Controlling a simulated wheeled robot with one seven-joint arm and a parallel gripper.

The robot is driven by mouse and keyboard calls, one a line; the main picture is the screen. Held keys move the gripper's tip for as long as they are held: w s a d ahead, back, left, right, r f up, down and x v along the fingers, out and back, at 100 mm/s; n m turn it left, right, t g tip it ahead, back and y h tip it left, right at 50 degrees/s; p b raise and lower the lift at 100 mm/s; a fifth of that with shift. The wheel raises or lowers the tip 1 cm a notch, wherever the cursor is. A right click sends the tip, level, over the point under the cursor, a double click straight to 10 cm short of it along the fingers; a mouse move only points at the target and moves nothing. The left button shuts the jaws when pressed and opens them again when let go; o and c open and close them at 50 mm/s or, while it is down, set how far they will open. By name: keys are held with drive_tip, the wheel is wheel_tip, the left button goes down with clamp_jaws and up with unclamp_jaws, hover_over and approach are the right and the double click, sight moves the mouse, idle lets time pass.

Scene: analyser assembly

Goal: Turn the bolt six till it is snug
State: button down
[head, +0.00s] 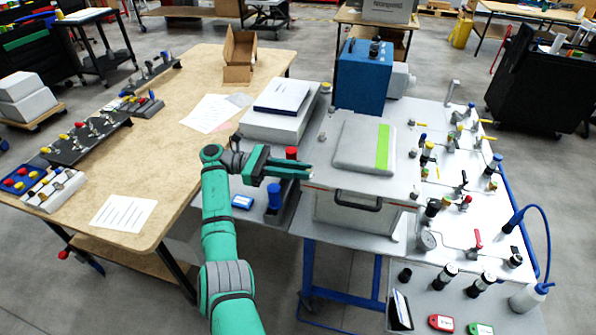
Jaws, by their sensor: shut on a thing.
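My green gripper (304,172) reaches in from the left to the left front corner of the analyser's grey lid plate (345,184). Its jaws are shut at that corner, and bolt six between them is too small and covered to see clearly. I cannot tell how far the bolt is in. A raised grey cover with a green stripe (383,148) sits on the plate.
A red-capped part (291,152) and a blue cylinder (274,196) stand close to my gripper. A black handle (358,202) juts from the analyser's front. A blue motor unit (362,78) stands behind. Valves and fittings crowd the panel at right. The wooden table (175,140) is at left.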

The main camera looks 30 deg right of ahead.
drive_tip(key=shift+y, duration=0.3)
idle(0.4)
drive_tip(key=c, duration=1.7)
unclamp_jaws()
drive_tip(key=shift+d, duration=0.1)
